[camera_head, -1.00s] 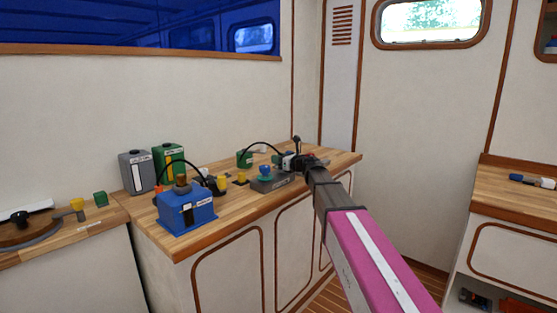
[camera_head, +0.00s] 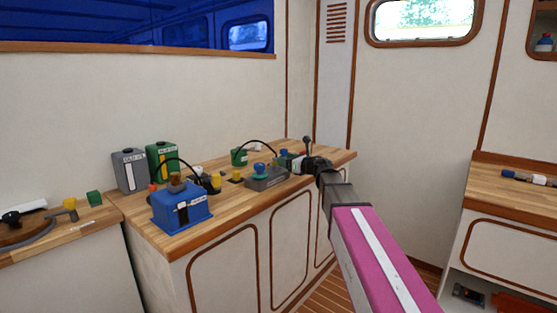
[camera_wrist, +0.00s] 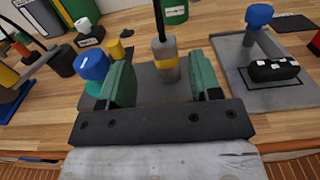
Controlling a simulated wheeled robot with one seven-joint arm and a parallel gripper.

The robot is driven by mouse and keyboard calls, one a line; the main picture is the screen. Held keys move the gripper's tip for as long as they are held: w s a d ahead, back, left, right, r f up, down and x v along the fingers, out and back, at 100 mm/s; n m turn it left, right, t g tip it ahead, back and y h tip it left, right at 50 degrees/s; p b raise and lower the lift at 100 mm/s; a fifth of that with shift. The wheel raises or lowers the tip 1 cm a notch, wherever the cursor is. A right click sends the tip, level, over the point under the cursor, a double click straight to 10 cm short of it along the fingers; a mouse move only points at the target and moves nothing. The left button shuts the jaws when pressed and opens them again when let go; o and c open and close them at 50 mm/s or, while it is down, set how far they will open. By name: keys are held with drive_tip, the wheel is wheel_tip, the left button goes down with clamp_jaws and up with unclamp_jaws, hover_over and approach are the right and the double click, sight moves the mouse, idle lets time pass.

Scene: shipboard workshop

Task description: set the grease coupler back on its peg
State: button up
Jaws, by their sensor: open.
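The grease coupler, taken to be the grey piece with a yellow band (camera_wrist: 164,62), stands roughly upright in the wrist view with a black hose rising from its top. It is over a grey block (camera_wrist: 143,73), which also shows in the head view (camera_head: 268,182). In the head view my gripper (camera_head: 294,163) is at the block's right end.
A blue knob (camera_wrist: 92,66) on a teal base is just left of the left jaw. At right is a grey plate (camera_wrist: 232,70) with a blue-topped post (camera_wrist: 258,18) and a black piece (camera_wrist: 274,69). A blue box (camera_head: 182,212) and two cans stand farther left on the bench.

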drive_tip(key=shift+v, duration=1.45)
